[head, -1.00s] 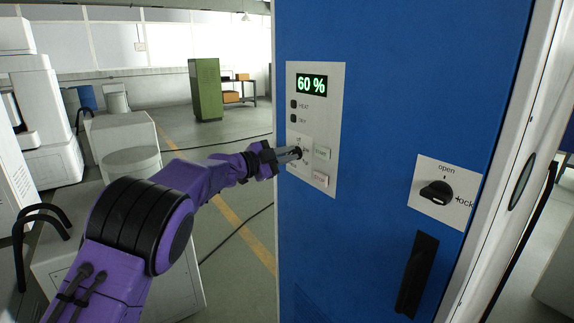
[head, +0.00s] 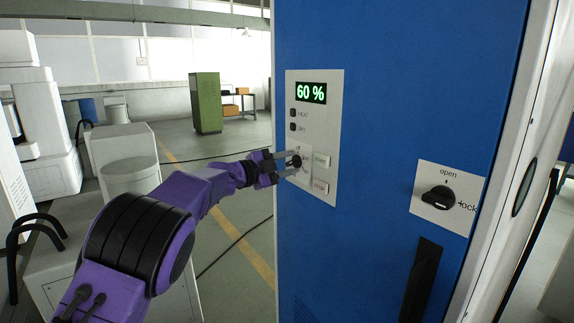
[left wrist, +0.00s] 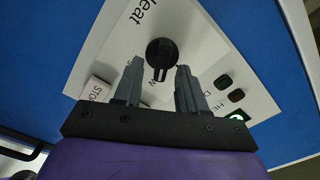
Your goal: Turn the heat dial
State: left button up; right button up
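The heat dial (head: 295,161) is a small round black knob on the white control panel (head: 329,118) of the blue cabinet. In the left wrist view the dial (left wrist: 162,53) shows a pale pointer line and the word "Heat" above it. My left gripper (head: 287,164) is at the dial. In the left wrist view its two grey fingers (left wrist: 158,75) are spread apart, with the dial beyond and between their tips. The fingers appear clear of the knob. My right gripper is not in view.
The panel has a green "60 %" display (head: 311,93), START button (head: 321,160) and STOP button (head: 321,188). A lock knob (head: 438,197) and black door handle (head: 420,279) are to the right. Open floor (head: 235,225) lies left of the cabinet.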

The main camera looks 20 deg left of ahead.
pick_arm(q)
jog(key=shift+s+a+f, duration=0.1)
jog(key=shift+s+a, duration=0.2)
jog(key=b+v, duration=0.3)
jog(key=v, duration=0.6)
jog(key=shift+s+a, duration=0.2)
jog(key=shift+s, duration=0.15)
